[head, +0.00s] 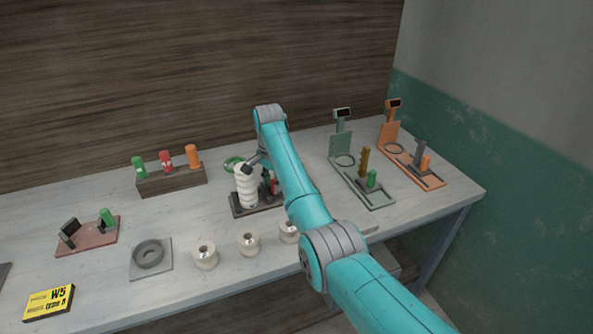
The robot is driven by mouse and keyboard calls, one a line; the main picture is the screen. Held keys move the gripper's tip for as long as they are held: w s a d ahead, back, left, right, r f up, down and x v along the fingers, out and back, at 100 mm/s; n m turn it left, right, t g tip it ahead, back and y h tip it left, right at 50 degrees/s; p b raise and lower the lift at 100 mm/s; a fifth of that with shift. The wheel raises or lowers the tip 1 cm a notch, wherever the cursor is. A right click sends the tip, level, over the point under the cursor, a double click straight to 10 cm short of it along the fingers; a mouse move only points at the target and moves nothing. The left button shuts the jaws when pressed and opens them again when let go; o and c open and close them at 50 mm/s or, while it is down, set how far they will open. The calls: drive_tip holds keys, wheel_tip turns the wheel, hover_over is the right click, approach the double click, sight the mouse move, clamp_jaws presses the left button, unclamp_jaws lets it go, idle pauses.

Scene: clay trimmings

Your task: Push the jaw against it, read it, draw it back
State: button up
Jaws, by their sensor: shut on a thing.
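A white ribbed piece (246,190) stands upright on a dark base plate (238,211) at the table's middle. Beside it on the right is a small red handle (275,187), partly covered by my teal arm. Dark parts of my gripper (267,177) show at the left edge of my arm, low at this red handle. My gripper appears shut on it, but the fingertips are mostly hidden. Whether a jaw touches the white piece cannot be told. No readout of this stand is legible.
A green stand (377,198) and an orange stand (434,181) with displays are at right. Behind left is a block (172,181) with three coloured pegs. Spools (205,256), a grey ring (149,254), a reddish plate (82,245) and a yellow W5 sign (50,302) are in front.

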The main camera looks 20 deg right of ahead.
drive_tip(key=shift+s+d+f, duration=0.35)
drive_tip(key=shift+d+f, duration=0.15)
drive_tip(key=shift+f, duration=0.2)
drive_tip(key=o, duration=1.6)
drive_tip(key=shift+w, duration=0.1)
drive_tip(key=shift+o, duration=1.2)
drive_tip(key=shift+w+r, duration=0.1)
drive_tip(key=shift+r, duration=0.05)
drive_tip(key=shift+r, duration=0.1)
drive_tip(key=shift+r, duration=3.55)
